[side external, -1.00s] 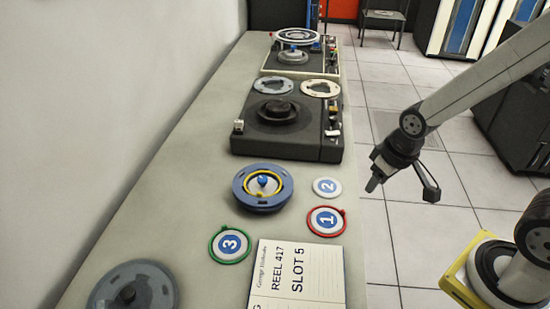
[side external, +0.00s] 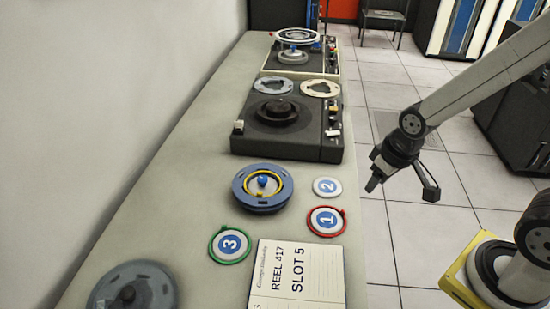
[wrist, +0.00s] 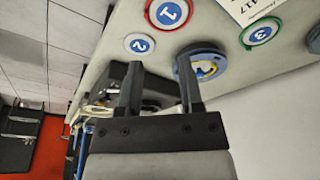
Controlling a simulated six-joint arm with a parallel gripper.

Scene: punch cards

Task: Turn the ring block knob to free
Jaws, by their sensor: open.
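The round blue ring block (side external: 263,187) sits on the table in front of the black deck. It has a yellow inner ring and a small blue knob (side external: 263,180) at its centre. In the wrist view the ring block (wrist: 203,63) shows beyond the right fingertip, which covers part of it. My gripper (side external: 402,189) hangs over the floor, off the table's right edge and well apart from the ring block. Its two fingers are spread and empty in the wrist view (wrist: 160,78). Which way the knob is turned is too small to tell.
Discs marked 1 (side external: 326,221), 2 (side external: 327,187) and 3 (side external: 230,244) lie around the ring block. A card reading "REEL 417 SLOT 5" (side external: 298,275) lies at the front. A black deck (side external: 287,130) stands behind. A grey reel (side external: 133,290) lies front left.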

